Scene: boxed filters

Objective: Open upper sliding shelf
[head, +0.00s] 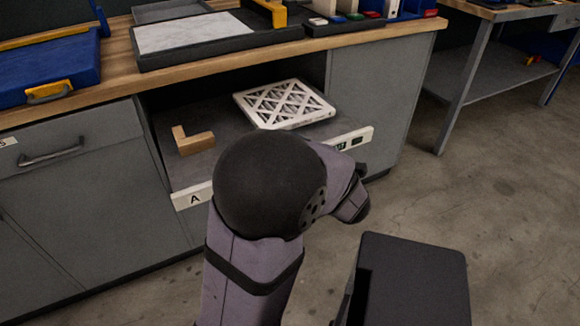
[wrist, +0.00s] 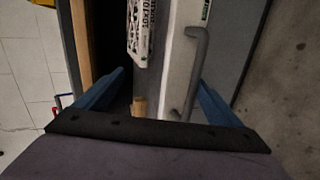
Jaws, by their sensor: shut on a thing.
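The upper sliding shelf, with its pale front strip (head: 353,138) marked "A" at the left, sticks out somewhat from the cabinet opening in the head view. My arm covers the middle of the strip there and hides the handle and my fingertips. In the wrist view, the grey bar handle (wrist: 196,72) stands on the shelf front (wrist: 178,62). My gripper (wrist: 160,78) has one blue finger on each side of the handle and front, and it is shut on the handle; the exact contact is hard to see.
A white-framed filter (head: 284,103) and an L-shaped wooden block (head: 192,141) lie on the shelf. The wooden worktop (head: 345,38) above carries trays. A closed grey drawer (head: 75,140) is at left. The floor (head: 500,215) at right is clear.

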